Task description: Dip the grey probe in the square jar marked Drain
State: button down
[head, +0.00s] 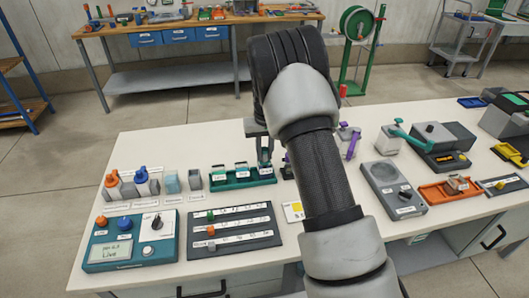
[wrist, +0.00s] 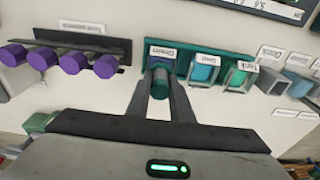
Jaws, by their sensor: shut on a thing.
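My gripper (wrist: 160,92) is shut on a dark, teal-looking, round-ended piece (wrist: 160,82). I cannot tell from its colour whether this is the grey probe. In the head view my gripper (head: 264,153) is low over the right end of the green rack (head: 232,184). The rack holds a row of labelled square jars. In the wrist view two jars, a blue one (wrist: 203,71) and a green one (wrist: 239,76), stand right of my gripper. A small label (wrist: 163,52) is just beyond the fingers; its word is unclear. The held piece's lower end and the slot below are hidden.
In the wrist view a dark rack with several purple-ended pieces (wrist: 72,61) stands left of my gripper. Orange-capped (head: 113,182) and blue-capped (head: 142,178) items stand left of the green rack. A teal meter (head: 130,242) and a dark slider board (head: 235,228) lie in front.

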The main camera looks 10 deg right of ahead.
jog(key=shift+r+p, duration=2.5)
jog(key=shift+r, duration=1.8)
